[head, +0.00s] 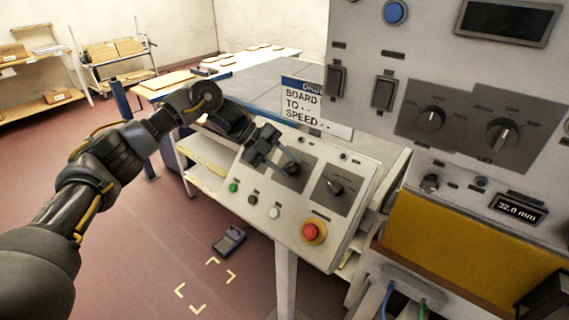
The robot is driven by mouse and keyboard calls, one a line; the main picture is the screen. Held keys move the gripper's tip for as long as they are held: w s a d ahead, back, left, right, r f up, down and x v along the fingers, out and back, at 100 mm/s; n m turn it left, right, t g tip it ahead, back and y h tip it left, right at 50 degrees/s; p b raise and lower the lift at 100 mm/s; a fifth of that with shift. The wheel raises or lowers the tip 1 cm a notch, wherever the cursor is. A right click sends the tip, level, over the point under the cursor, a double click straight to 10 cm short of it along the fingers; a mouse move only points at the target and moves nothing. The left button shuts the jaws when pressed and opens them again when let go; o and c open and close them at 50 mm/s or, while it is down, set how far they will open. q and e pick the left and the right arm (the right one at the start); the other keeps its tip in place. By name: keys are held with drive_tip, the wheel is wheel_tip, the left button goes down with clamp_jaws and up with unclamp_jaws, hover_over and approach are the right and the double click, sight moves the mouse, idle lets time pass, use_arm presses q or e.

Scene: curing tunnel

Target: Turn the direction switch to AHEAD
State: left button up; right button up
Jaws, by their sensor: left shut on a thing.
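A sloped grey control box (262,190) stands on a post at the centre. It has two dark plates with rotary switches: the left switch (291,168) and the right switch (335,186). Their lettering is too small to read, so I cannot tell the AHEAD mark. My left gripper (282,158) reaches in from the left over the upper part of the box. It is shut on the left switch, whose knob is partly hidden by the fingers. My right gripper is not in view.
The box also has a red emergency button (313,232) and a green button (233,187). A large grey panel (440,60) with knobs and a display rises at right, above a yellow panel (440,240). A blue device (229,241) lies on the open red floor.

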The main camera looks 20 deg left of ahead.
use_arm(q)
drive_tip(key=o, duration=1)
drive_tip(key=shift+c, duration=0.2)
drive_tip(key=b+v, duration=0.2)
drive_tip(key=v, duration=0.8)
drive_tip(key=shift+a+r+b, duration=0.25)
drive_tip(key=shift+b, duration=0.1)
drive_tip(key=shift+f, duration=0.1)
